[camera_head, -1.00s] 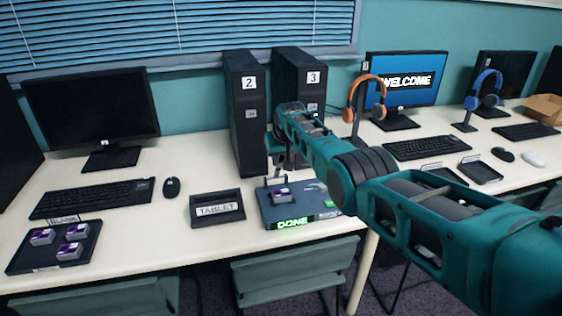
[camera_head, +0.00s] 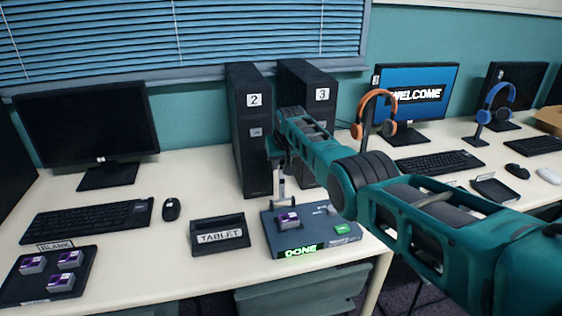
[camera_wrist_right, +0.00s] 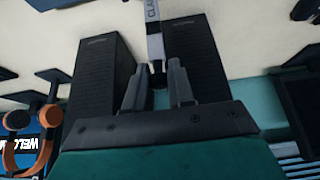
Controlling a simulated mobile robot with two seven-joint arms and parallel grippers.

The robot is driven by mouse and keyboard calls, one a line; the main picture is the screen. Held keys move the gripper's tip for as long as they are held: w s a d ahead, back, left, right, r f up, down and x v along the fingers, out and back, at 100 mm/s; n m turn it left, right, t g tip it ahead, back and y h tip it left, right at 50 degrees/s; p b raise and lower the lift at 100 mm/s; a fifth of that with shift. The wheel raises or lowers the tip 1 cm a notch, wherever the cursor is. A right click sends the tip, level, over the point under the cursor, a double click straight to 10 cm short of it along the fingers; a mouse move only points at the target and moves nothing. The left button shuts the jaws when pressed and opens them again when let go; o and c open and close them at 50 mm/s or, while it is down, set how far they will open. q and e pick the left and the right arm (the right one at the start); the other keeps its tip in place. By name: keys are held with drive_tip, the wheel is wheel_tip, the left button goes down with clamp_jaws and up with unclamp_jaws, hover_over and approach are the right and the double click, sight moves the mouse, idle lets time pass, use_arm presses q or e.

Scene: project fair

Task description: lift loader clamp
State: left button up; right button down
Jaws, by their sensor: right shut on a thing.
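The loader (camera_head: 318,238) is a flat grey-blue box on the table with a lit green DONE sign on its front edge. A purple-and-white cartridge (camera_head: 288,219) sits on its top at the left. The clamp (camera_head: 279,188) is a pale lever standing upright at the loader's back left. It shows in the right wrist view as a light strip with partly cut-off lettering (camera_wrist_right: 154,35). My right gripper (camera_wrist_right: 158,78) is shut on the clamp's dark end; in the head view it (camera_head: 277,157) is above the loader, partly hidden by its own arm. My left gripper is out of view.
Two black computer towers, 2 (camera_head: 250,140) and 3 (camera_head: 312,85), stand close behind the gripper. A TABLET stand (camera_head: 220,237) is left of the loader. A BLANK tray (camera_head: 22,290) with several cartridges lies far left. An orange headset (camera_head: 366,105) is right of the arm.

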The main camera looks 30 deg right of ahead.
drive_tip(key=shift+w+d+r, duration=0.1)
drive_tip(key=shift+w, duration=0.3)
drive_tip(key=c, duration=1.1)
unclamp_jaws()
